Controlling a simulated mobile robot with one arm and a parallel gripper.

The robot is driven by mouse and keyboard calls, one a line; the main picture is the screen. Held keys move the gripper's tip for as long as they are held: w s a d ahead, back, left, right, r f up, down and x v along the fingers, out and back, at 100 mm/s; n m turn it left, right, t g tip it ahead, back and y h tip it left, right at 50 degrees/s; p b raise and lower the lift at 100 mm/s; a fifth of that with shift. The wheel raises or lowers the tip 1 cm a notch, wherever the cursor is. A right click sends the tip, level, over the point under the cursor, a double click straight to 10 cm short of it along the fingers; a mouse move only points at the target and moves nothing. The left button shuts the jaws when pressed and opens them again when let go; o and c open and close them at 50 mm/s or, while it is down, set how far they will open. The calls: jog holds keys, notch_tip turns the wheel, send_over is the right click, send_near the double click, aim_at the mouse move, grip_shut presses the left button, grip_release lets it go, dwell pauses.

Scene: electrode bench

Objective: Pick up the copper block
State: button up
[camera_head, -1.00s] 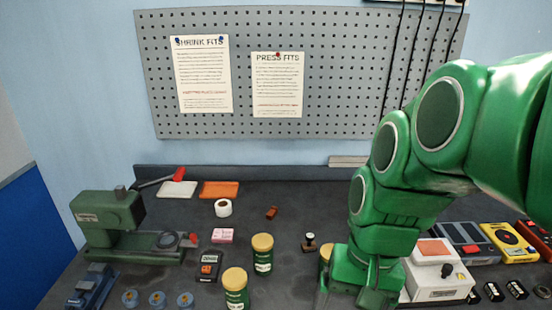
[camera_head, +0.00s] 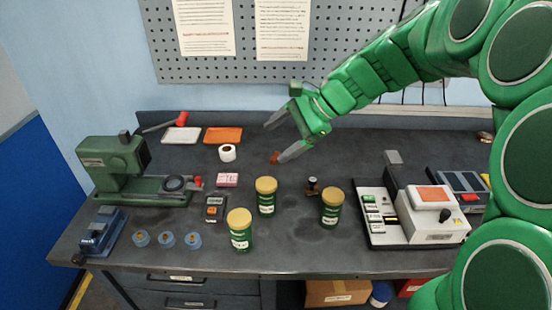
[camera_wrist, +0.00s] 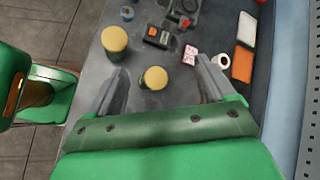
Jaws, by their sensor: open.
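The copper block (camera_head: 275,157) is a small reddish-brown piece on the dark bench, right of the white tape roll in the head view. My gripper (camera_head: 275,142) is open, with its two fingers spread and nothing between them that I can make out. The lower fingertip shows right beside the block in the picture, and I cannot tell its height above the bench. In the wrist view my gripper (camera_wrist: 161,65) is also open, and I cannot make out the block there.
Green jars with yellow lids (camera_head: 267,196) stand toward the front, with a small stamp-like tool (camera_head: 312,187) near them. The tape roll (camera_head: 227,153), orange tray (camera_head: 223,136) and white tray (camera_head: 181,136) lie left. A green press (camera_head: 112,158) stands far left, a white device (camera_head: 432,215) right.

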jog(key=w+d+f+m+t+y, duration=0.25)
jog(key=w+m, duration=0.35)
jog(key=w, duration=0.6)
jog(key=w+d+f+m+t+y, duration=0.1)
jog(key=w+d+m+t, duration=0.35)
jog(key=w, duration=0.75)
jog(key=m+g, duration=0.1)
jog(key=g, duration=0.1)
send_near(275, 157)
jog(key=shift+a+h, duration=0.25)
jog(key=shift+a, duration=0.05)
jog(key=shift+a+f, duration=0.2)
jog(key=shift+f, duration=0.25)
jog(key=shift+w+r+x, duration=0.1)
jog(key=shift+r+x, duration=0.05)
jog(key=shift+x, duration=1.65)
jog(key=shift+w+r+x, duration=0.15)
jog(key=shift+x, duration=1.7)
jog(key=c, duration=1.3)
jog(key=shift+r, duration=0.1)
jog(key=shift+c, duration=0.2)
